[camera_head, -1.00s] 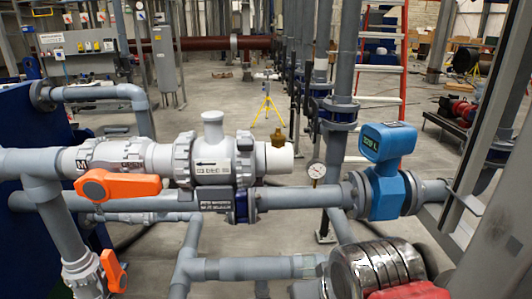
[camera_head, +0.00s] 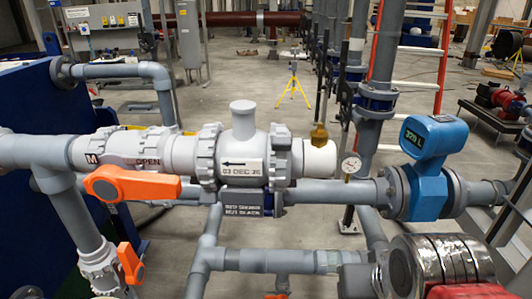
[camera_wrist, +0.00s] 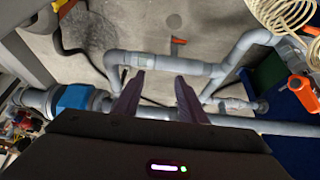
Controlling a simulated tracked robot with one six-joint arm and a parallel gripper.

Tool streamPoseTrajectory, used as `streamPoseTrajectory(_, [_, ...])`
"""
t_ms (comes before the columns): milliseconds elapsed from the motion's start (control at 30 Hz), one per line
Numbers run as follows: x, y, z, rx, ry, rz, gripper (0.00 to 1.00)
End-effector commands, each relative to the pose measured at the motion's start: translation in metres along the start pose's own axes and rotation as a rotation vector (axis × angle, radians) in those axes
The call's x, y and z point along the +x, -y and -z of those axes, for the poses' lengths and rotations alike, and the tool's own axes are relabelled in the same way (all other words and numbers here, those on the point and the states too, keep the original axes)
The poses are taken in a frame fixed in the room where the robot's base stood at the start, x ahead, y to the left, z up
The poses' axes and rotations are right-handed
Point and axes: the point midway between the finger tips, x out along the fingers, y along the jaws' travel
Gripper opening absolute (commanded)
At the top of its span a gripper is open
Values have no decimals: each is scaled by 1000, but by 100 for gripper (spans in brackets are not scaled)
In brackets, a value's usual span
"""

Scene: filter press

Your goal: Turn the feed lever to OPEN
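A large orange lever (camera_head: 132,186) sits in front of the white valve body (camera_head: 140,150) in the head view. The lever lies roughly along the horizontal pipe. The valve body carries "M" and "OPEN" lettering. A smaller orange lever (camera_head: 131,263) hangs steeply on the vertical pipe below left. No tag shows which one is the feed lever. My gripper (camera_wrist: 158,95) shows only in the wrist view, with its two dark fingers apart and nothing between them. An orange lever (camera_wrist: 300,87) shows at the right of that view, well apart from the fingers.
A blue panel (camera_head: 35,215) borders the left. A yellow tripod (camera_head: 293,82) stands on open floor behind.

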Motion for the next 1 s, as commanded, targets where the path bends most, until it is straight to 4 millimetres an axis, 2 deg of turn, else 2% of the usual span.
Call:
streamPoseTrajectory(167, [3,-1,-1,2,12,-1,47])
streamPoseTrajectory(367, [25,-2,-8,8,95,-4,47])
streamPoseTrajectory(500, [50,-7,-18,3,179,-16,47])
streamPoseTrajectory(633, [75,-14,-16,-8,205,-38,47])
streamPoseTrajectory(767, [102,-21,-6,5,189,-62,47])
streamPoseTrajectory(1000, [155,-31,23,71,88,-91,47])
